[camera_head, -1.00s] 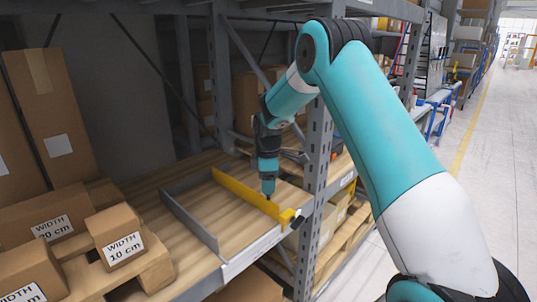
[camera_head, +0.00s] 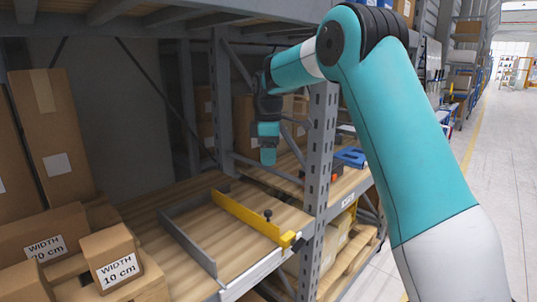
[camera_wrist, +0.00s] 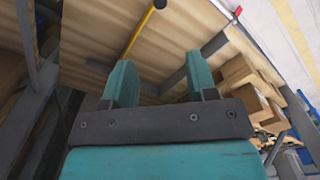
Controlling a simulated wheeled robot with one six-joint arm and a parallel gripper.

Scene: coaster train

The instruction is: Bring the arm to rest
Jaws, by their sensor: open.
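My gripper (camera_head: 268,155) is up above the wooden shelf board (camera_head: 185,260), near the grey rack upright. In the wrist view my gripper (camera_wrist: 158,80) shows two teal fingers spread apart with nothing between them. The yellow rail (camera_head: 245,215) with a dark knob (camera_head: 268,213) lies on the shelf board below my gripper, and my gripper is apart from it. The yellow rail also shows in the wrist view (camera_wrist: 138,32) beyond the fingers. A grey rail (camera_head: 188,243) lies on the board to the left of the yellow one.
Cardboard boxes labelled "WIDTH 10 cm" (camera_head: 112,262) and "WIDTH 20 cm" (camera_head: 40,238) stand on the left. The grey rack upright (camera_head: 320,150) stands close to my arm. A blue item (camera_head: 350,157) lies on the shelf behind it. The aisle floor (camera_head: 500,190) on the right is clear.

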